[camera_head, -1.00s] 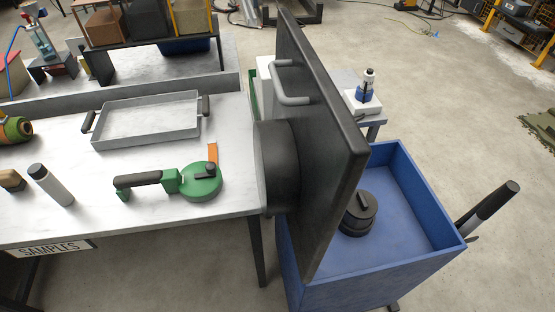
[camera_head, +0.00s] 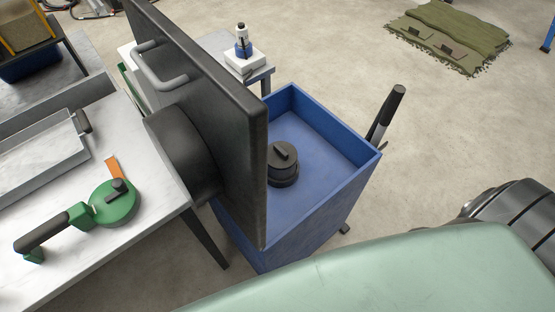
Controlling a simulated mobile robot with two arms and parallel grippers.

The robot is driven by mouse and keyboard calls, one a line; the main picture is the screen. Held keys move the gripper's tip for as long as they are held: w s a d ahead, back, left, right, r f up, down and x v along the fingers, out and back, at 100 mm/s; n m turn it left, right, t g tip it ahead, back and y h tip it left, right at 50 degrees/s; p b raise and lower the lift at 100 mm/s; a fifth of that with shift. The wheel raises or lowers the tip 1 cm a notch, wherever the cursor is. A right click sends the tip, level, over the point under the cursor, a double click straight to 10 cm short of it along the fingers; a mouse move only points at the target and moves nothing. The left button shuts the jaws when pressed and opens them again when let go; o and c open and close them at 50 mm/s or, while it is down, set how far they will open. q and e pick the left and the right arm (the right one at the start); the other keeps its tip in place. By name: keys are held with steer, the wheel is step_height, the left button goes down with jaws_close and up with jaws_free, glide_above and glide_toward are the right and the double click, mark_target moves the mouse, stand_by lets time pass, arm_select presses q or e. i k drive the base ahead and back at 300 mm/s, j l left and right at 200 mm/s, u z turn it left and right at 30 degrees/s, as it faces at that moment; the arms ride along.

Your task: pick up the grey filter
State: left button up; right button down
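I cannot pick out a thing that is clearly a grey filter. A dark round canister (camera_head: 283,165) with a bar knob on top sits inside the blue bin (camera_head: 318,225), near its left side; it looks black rather than grey. A large dark upright panel (camera_head: 222,110) with a grey bar handle (camera_head: 160,68) and a round dark drum (camera_head: 185,155) on its left face stands between the table and the bin, hiding part of the bin. Neither gripper is in view.
The white table (camera_head: 90,260) at left holds a grey tray (camera_head: 40,150) and a green round tool (camera_head: 112,203) with a black handle. A small bottle (camera_head: 242,42) stands behind the panel. A black-gripped handle (camera_head: 390,110) rises beside the bin. Floor right of it is open, with a green mat (camera_head: 450,38) beyond.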

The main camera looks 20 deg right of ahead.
mark_target(282, 155)
steer(key=k+l+u, duration=0.15)
steer(key=k+l, duration=0.25)
steer(key=l+u, duration=0.1)
steer(key=l, duration=0.35)
steer(key=k+l+u, duration=0.1)
steer(key=l, duration=0.35)
steer(key=k+l+u, duration=0.1)
steer(key=l, duration=0.35)
steer(key=i+l+u, duration=0.1)
steer(key=l, duration=0.25)
steer(key=i+l+u, duration=0.1)
steer(key=l, duration=0.25)
steer(key=i+l+u, duration=0.1)
steer(key=l, duration=0.25)
steer(key=i+l+u, duration=0.15)
steer(key=i, duration=0.15)
